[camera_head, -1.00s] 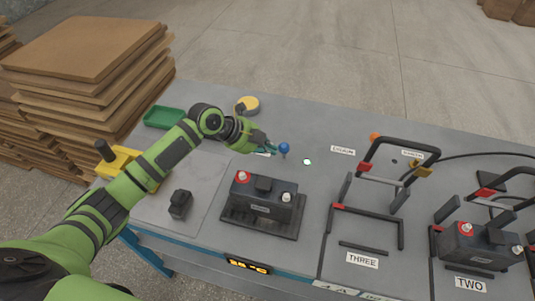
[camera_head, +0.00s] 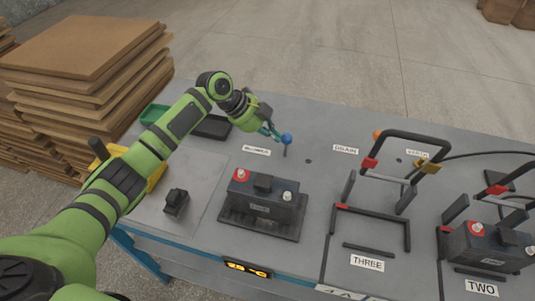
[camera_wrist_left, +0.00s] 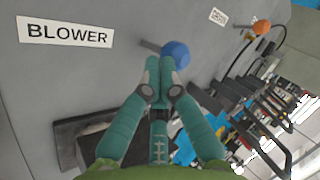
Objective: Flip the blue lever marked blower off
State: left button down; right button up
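The blue lever, with its round blue knob (camera_head: 286,138) on a thin dark stem, stands on the grey bench top right of the BLOWER label (camera_head: 256,150). In the left wrist view the knob (camera_wrist_left: 176,54) is just past my fingertips, with its grey stem reaching left; the BLOWER label (camera_wrist_left: 65,32) is at upper left. My left gripper (camera_head: 275,134) is beside the knob on its left. In the wrist view its teal fingers (camera_wrist_left: 158,82) come together at the tips with nothing between them. Whether they touch the knob I cannot tell. My right gripper is not in view.
An orange-knobbed lever (camera_head: 377,135) by the DRAIN label (camera_head: 346,150) stands farther right. A dark battery (camera_head: 262,200) sits in front of the blue lever. Black clamp frames (camera_head: 370,225) stand at right. A dark tray (camera_head: 212,127) lies behind my left forearm.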

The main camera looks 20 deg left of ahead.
pick_arm(q)
jog(key=shift+r, duration=0.15)
jog(key=shift+r+p, duration=0.55)
jog(key=shift+r, duration=0.15)
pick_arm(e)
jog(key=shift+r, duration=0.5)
